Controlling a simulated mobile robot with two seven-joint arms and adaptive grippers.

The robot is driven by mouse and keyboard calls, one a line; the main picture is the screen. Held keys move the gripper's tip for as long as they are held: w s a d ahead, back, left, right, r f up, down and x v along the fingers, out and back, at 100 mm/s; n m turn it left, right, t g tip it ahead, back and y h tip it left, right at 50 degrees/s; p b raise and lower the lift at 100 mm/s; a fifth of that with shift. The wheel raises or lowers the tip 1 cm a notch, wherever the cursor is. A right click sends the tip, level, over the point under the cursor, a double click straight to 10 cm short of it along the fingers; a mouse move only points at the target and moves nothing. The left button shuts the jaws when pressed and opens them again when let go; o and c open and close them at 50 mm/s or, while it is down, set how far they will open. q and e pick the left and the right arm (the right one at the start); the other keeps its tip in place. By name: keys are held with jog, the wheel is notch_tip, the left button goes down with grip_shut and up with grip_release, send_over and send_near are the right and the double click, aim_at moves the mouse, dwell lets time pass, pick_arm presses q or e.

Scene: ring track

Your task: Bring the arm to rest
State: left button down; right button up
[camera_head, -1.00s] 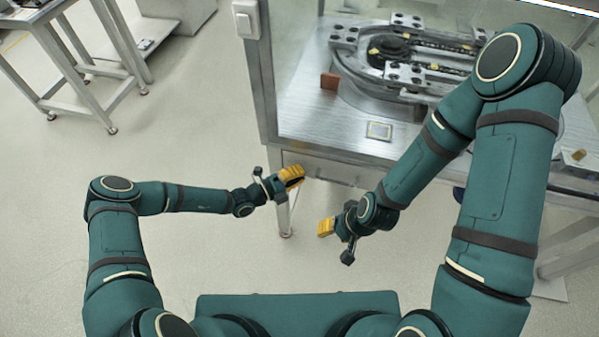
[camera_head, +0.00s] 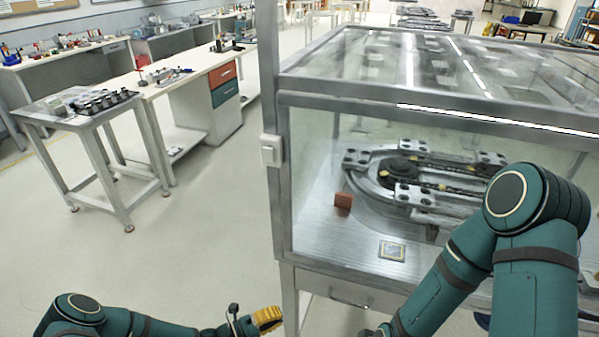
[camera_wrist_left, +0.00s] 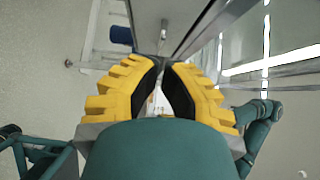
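My left gripper (camera_head: 268,318), with yellow ribbed fingers, is low in the head view, just left of the glass case's leg. In the left wrist view its two fingers (camera_wrist_left: 162,68) have black inner pads, with a narrow gap and nothing held between them. My left arm comes in along the bottom left edge. My right arm is bent at the right, in front of the case. Its gripper is below the picture's edge.
The metal-framed glass case (camera_head: 284,190) holds a ring track (camera_head: 355,178), a red-brown block (camera_head: 343,200) and a small framed plate (camera_head: 392,251). A metal stand (camera_head: 92,158) with dark parts and a workbench (camera_head: 165,83) are at the left. Floor between is clear.

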pick_arm(q)
jog(key=s+d+m+g+y, duration=0.3)
jog(key=s+m+g+y, duration=0.2)
jog(key=s+m+g, duration=1.1)
jog(key=a+r+m+t+y, duration=0.2)
jog(key=m+t+y, duration=0.1)
jog(key=m, duration=0.9)
jog(key=w+a+r+m+t+y, duration=0.1)
jog(key=m+t, duration=0.5)
jog(key=m, duration=0.6)
notch_tip(320, 180, up, 2)
jog(key=a+y, duration=0.1)
jog(key=y, duration=0.2)
jog(key=shift+w+a+r, duration=0.2)
jog(key=shift+w+a, duration=0.1)
jog(key=shift+a, duration=0.1)
